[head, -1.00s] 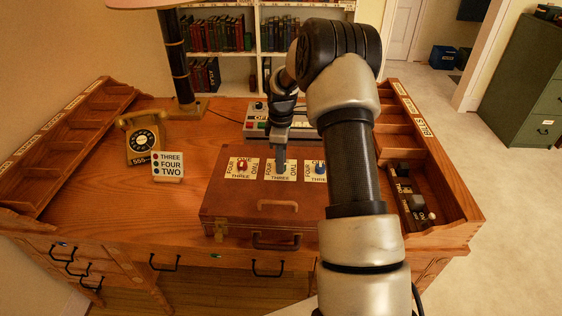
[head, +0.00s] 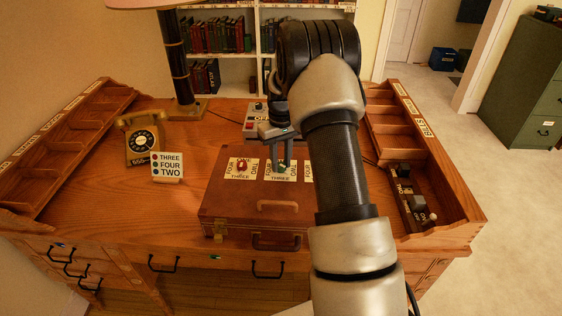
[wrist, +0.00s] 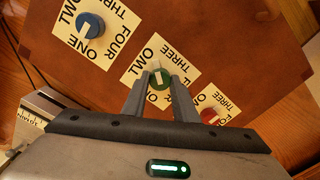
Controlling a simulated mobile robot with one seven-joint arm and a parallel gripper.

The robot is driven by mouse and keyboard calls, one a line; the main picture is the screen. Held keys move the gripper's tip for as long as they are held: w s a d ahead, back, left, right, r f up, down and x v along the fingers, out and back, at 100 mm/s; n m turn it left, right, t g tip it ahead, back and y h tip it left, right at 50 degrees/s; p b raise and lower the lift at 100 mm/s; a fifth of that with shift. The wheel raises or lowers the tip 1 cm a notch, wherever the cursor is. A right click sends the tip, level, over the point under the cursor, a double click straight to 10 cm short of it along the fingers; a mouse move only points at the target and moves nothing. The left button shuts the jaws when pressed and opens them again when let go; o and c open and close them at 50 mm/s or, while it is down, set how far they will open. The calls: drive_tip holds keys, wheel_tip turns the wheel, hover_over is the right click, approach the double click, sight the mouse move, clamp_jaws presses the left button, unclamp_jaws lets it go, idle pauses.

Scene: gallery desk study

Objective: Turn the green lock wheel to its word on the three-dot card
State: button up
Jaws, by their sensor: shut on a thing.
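The green lock wheel (wrist: 159,80) sits on the middle word plate (wrist: 184,66) of the brown case. My gripper (wrist: 160,82) is shut on this wheel, one finger on each side; it shows above the case in the head view (head: 282,165). The wheel's white mark points roughly toward the TWO and THREE side in the wrist view; its exact word is hard to tell.
A blue wheel (wrist: 90,25) and a red wheel (wrist: 210,116) flank the green one on the case (head: 225,205). A telephone (head: 141,140) stands behind the card. A grey device (head: 255,122) lies behind the case. Wooden racks line both desk sides.

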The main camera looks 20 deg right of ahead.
drive_tip(key=m, duration=0.4)
drive_tip(key=shift+m, duration=0.3)
drive_tip(key=m, duration=0.3)
drive_tip(key=shift+m, duration=0.3)
drive_tip(key=m+p, duration=0.1)
drive_tip(key=m, duration=0.6)
drive_tip(key=m+p, duration=0.1)
drive_tip(key=m, duration=0.5)
drive_tip(key=shift+r+m, duration=0.1)
drive_tip(key=shift+m, duration=0.2)
drive_tip(key=m+p, duration=0.2)
drive_tip(key=m, duration=0.4)
drive_tip(key=shift+m, duration=0.4)
drive_tip(key=o, duration=1.1)
drive_tip(key=shift+c, duration=0.2)
